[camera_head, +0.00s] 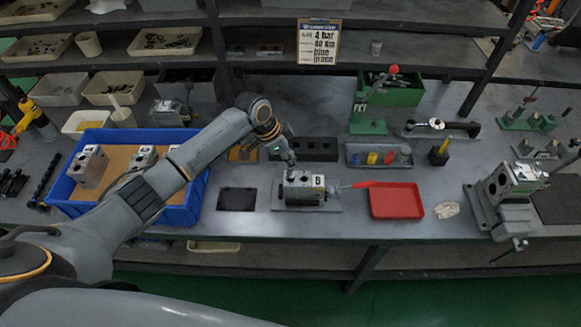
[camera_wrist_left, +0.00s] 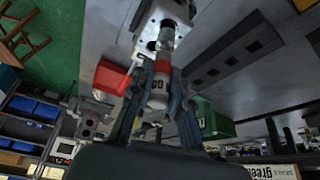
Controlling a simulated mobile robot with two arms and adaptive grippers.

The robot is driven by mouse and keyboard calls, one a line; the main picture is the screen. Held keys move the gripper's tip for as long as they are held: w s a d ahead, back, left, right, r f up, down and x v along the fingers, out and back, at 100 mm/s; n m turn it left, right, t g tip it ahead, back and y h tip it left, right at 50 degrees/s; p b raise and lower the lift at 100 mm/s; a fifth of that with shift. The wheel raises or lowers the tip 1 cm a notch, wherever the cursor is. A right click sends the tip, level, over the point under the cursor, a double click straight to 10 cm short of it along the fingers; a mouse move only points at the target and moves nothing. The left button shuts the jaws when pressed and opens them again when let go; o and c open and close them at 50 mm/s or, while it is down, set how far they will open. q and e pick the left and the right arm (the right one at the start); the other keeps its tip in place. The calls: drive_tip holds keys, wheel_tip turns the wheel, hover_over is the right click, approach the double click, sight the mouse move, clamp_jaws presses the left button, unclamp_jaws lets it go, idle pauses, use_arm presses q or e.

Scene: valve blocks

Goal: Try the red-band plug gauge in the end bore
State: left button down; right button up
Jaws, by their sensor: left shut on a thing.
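The fingers hide the gauge in the head view. My right gripper is out of view.
A red tray (camera_head: 397,213) lies right of the block, a dark pad (camera_head: 237,199) left of it. Behind stand a black holed block (camera_head: 318,150) and a rack (camera_head: 352,155) with coloured pieces. A blue crate (camera_head: 195,205) with more blocks is at left.

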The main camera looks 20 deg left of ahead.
use_arm(q)
drive_tip(key=shift+f+b, duration=0.35)
drive_tip(key=shift+f, duration=0.25)
idle(0.4)
drive_tip(key=shift+r, duration=0.2)
idle(0.9)
drive_tip(key=shift+r+p, duration=0.45)
drive_tip(key=shift+p, duration=0.3)
drive_tip(key=shift+r, duration=0.1)
drive_tip(key=shift+r+p, duration=0.7)
drive_tip(key=shift+r, duration=2.15)
